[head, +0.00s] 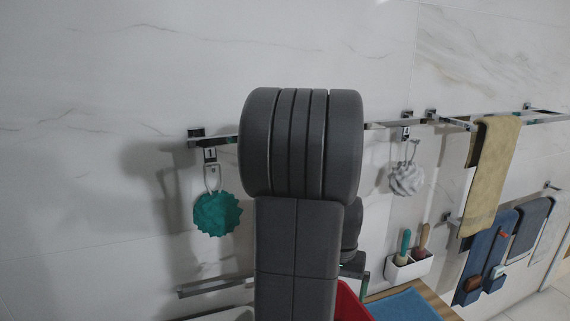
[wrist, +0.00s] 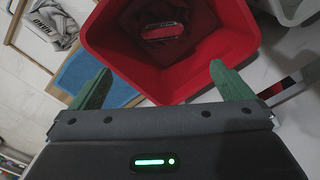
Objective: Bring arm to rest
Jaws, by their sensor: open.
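My arm (head: 297,230) rises through the middle of the head view and hides part of the wall behind it. My gripper (wrist: 160,88) shows in the wrist view with its two green fingers spread wide apart and nothing between them. Beyond the fingertips is a red bin (wrist: 108,45), with an item (wrist: 162,30) lying inside. In the head view the gripper itself is hidden, and only a bit of the red bin (head: 350,303) shows beside the arm.
A teal puff (head: 217,214) and a white puff (head: 406,180) hang from wall rails. A tan towel (head: 489,175) hangs at right. A white holder (head: 408,268) with two handled tools is on the wall. A blue mat (head: 403,307) lies low. The upper wall is clear.

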